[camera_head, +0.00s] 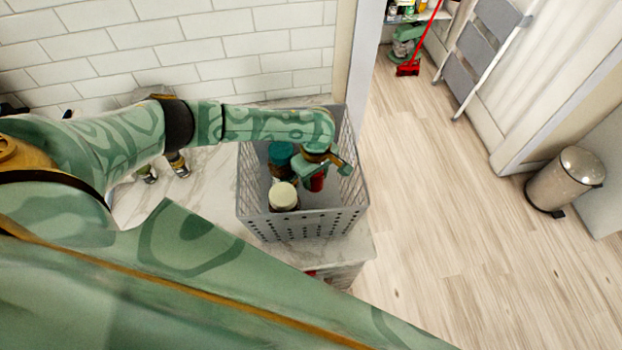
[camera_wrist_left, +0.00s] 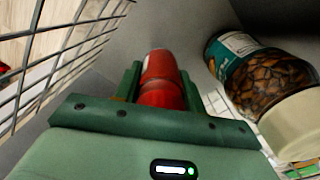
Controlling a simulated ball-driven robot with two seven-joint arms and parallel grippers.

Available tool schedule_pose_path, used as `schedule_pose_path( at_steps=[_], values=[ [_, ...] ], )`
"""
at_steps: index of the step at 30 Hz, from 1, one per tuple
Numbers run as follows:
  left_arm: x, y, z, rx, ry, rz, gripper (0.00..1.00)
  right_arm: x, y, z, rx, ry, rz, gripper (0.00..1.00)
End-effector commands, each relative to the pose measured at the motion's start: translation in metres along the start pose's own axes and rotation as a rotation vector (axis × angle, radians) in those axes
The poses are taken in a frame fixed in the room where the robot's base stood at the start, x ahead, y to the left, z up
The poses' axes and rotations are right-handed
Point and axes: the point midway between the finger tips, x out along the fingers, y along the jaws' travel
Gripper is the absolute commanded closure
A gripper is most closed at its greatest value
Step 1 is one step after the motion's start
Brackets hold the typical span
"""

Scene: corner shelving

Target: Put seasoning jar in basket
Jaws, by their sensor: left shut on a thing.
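The seasoning jar, which looks like the red one (camera_head: 317,183), is inside the grey basket (camera_head: 300,224) on the counter. My left gripper (camera_head: 320,172) reaches down into the basket's right part and is shut on this red jar. In the left wrist view the red jar (camera_wrist_left: 162,80) stands between the two green fingers (camera_wrist_left: 160,92). Whether its bottom touches the basket floor I cannot tell. My right gripper is not in view.
Small jars (camera_head: 178,165) stand on the marble counter (camera_head: 212,190) left of the basket. A tiled wall (camera_head: 200,45) is behind. Open floor lies right.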

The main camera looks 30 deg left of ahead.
Motion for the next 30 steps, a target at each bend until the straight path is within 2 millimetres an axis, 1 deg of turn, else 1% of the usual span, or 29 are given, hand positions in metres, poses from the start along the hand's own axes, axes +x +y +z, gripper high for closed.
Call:
schedule_pose_path(
  at_steps=[1,4,7,10,22,23,24,25,30],
  values=[
    [0.009,0.0,0.001,-0.001,0.0,0.0,0.89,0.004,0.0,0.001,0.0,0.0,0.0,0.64],
    [0.019,0.0,0.0,0.0,0.0,-0.001,0.89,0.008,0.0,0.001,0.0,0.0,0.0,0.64],
    [0.037,0.0,0.001,0.0,-0.001,-0.001,0.89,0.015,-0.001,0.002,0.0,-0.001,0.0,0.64],
    [0.049,0.0,0.0,-0.001,-0.001,0.0,0.89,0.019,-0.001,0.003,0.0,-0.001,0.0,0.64],
    [0.053,0.0,0.001,0.0,-0.001,0.001,0.89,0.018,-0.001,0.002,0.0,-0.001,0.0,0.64],
    [0.053,0.0,0.0,0.0,-0.001,0.001,0.54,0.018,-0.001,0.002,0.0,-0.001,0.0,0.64],
    [0.053,0.0,0.0,0.0,-0.001,0.001,0.43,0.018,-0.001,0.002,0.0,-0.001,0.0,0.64],
    [0.053,0.0,0.0,0.0,-0.001,0.001,0.38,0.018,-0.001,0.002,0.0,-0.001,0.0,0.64],
    [0.053,0.0,0.0,0.0,0.0,0.001,0.38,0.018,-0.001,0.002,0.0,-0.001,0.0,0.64]
  ],
)
